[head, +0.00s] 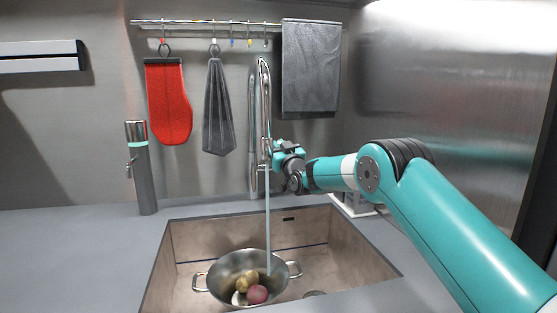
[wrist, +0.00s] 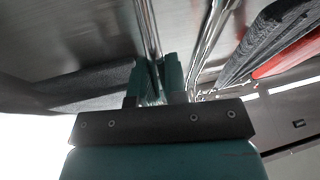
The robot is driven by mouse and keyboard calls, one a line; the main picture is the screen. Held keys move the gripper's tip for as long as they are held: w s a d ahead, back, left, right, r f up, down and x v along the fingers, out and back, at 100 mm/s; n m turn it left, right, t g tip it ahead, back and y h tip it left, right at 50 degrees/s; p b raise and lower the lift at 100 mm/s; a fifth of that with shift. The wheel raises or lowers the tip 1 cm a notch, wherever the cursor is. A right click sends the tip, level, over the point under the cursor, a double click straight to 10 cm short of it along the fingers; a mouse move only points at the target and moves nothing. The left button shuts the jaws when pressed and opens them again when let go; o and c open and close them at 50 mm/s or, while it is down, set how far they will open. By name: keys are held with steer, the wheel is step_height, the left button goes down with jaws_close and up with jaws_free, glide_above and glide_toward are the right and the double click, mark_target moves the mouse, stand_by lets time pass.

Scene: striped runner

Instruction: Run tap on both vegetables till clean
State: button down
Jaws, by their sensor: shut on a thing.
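A steel pot (head: 225,268) stands in the sink (head: 320,237). In it lie a reddish round vegetable (head: 257,294) and a yellow-brown one (head: 247,279); a pale piece (head: 238,298) shows beside them, which I cannot identify. Water (head: 268,225) runs from the tall chrome tap (head: 264,75) into the right part of the pot. I cannot tell whether it strikes the vegetables. My gripper (head: 276,154) is at the tap's right side, above the sink. In the wrist view, its fingers (wrist: 156,82) are closed around a thin metal rod (wrist: 148,30), apparently the tap's handle.
A grey and teal bottle-like dispenser (head: 142,175) stands left of the sink. A red mitt (head: 168,102), a grey cloth (head: 217,112) and a grey towel (head: 309,68) hang from the rail (head: 200,22). The counter at left (head: 75,250) is clear.

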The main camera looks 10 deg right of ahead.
stand_by(0.3)
steer(key=c, duration=1.1)
jaws_free()
steer(key=shift+c, duration=0.2)
steer(key=shift+s, duration=0.1)
steer(key=b+v, duration=0.7)
steer(key=v, duration=1)
steer(key=shift+f, duration=0.2)
steer(key=shift+s+d, duration=0.1)
steer(key=shift+c, duration=0.2)
